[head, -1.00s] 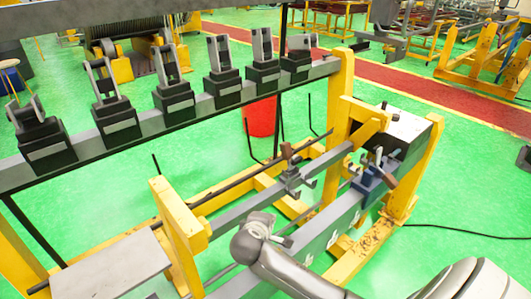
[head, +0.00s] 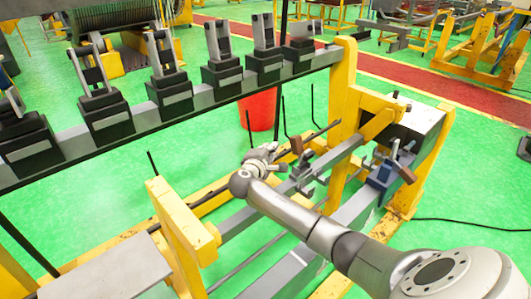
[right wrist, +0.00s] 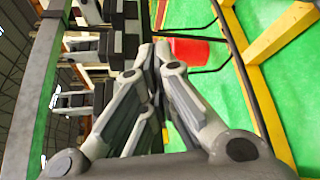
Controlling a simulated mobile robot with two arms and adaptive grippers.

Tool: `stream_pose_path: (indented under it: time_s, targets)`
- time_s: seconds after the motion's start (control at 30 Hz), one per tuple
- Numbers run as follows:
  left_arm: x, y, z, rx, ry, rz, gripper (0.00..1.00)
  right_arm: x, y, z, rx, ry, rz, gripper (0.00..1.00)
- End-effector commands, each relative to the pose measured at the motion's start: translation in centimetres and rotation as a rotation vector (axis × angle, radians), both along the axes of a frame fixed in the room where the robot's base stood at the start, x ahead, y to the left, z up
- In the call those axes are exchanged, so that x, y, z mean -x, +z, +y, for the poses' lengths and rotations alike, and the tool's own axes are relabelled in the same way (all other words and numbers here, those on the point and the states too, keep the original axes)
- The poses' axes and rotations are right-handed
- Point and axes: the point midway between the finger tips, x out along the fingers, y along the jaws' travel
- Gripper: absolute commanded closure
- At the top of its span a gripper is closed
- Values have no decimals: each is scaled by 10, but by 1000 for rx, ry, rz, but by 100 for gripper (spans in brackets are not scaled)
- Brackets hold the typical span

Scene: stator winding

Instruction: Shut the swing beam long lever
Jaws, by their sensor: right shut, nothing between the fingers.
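In the head view the swing beam (head: 241,221) is a grey bar between a yellow end post at left and the yellow frame at right. A brown-handled lever (head: 297,146) stands up beside the beam's bracket (head: 306,180). I cannot tell whether this is the long lever or how far shut it is. My right gripper (head: 266,158) is above the far side of the beam, left of the brown handle and apart from it. Its fingers are together and empty, as the right wrist view (right wrist: 150,62) also shows. My left gripper is out of view.
A rail (head: 138,124) with several black clamp blocks runs behind the beam. A red bin (head: 259,108) stands on the green floor beyond. A blue clamp (head: 381,176) sits on the nearer beam at right. A yellow post (head: 343,85) rises at the rail's right end.

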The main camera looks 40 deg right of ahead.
Motion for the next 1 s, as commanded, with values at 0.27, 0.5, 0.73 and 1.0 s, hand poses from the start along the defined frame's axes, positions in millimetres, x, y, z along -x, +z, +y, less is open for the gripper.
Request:
stream_pose_path:
  time_s: [0.27,0.5,0.73,1.0]
  targets:
    - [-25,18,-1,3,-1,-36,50,-1,4,-26,3,1,0,100]
    - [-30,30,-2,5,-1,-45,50,19,9,-31,0,1,1,100]
    - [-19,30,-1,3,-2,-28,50,22,9,-32,-1,1,-1,100]
    - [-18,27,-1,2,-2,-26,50,22,8,-32,-1,0,-4,100]
